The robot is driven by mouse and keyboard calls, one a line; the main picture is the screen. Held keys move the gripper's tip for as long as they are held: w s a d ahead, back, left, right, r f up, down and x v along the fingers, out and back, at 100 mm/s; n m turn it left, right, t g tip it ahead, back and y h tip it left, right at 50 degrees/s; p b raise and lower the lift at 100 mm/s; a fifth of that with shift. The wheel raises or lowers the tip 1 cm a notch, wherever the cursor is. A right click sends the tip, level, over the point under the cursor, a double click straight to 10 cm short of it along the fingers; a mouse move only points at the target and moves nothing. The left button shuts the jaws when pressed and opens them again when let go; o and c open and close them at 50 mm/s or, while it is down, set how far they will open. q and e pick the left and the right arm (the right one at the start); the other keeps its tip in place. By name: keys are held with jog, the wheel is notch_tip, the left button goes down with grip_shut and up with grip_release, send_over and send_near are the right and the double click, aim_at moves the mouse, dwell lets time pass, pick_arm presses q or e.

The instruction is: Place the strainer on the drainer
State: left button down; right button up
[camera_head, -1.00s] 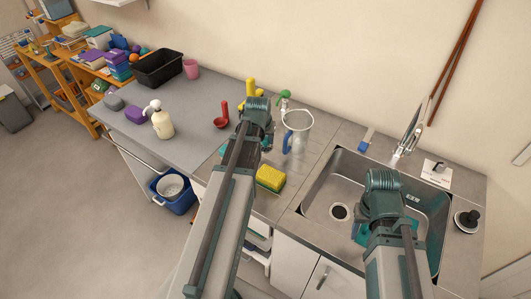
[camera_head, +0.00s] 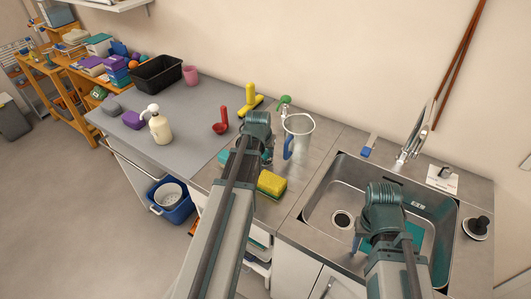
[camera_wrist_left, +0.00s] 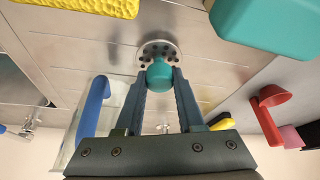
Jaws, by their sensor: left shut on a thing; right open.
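The strainer (camera_wrist_left: 160,50), a round metal disc with holes and a teal knob, shows in the left wrist view. My left gripper (camera_wrist_left: 160,82) is shut on its knob, with the disc just beyond the fingertips. I cannot tell whether the disc touches the metal counter. In the head view my left wrist hides the strainer, left of the yellow sponge (camera_head: 272,184). The drainer is the round drain (camera_head: 342,219) with a dark centre in the sink floor. My right gripper (camera_head: 362,240) is open over the sink, its fingers partly hidden by its wrist.
A clear jug (camera_head: 300,128) with a blue handle stands behind the sponge. The sink (camera_head: 325,195) has raised rims and a faucet (camera_head: 412,140) behind it. A teal block (camera_wrist_left: 265,22) and a red ladle (camera_wrist_left: 268,105) are near my left gripper.

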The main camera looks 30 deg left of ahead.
pick_arm(q)
jog(key=c, duration=0.5)
grip_release()
jog(key=shift+r+p, duration=0.15)
jog(key=shift+p, duration=0.15)
pick_arm(e)
jog(key=shift+r, duration=0.15)
pick_arm(q)
jog(key=shift+r, duration=0.2)
pick_arm(e)
jog(key=shift+r, duration=0.2)
pick_arm(q)
jog(key=p+v, duration=1.1)
jog(key=shift+s+r, duration=0.2)
jog(key=shift+r, duration=0.15)
pick_arm(e)
notch_tip(320, 180, up, 11)
jog(key=shift+f, duration=0.1)
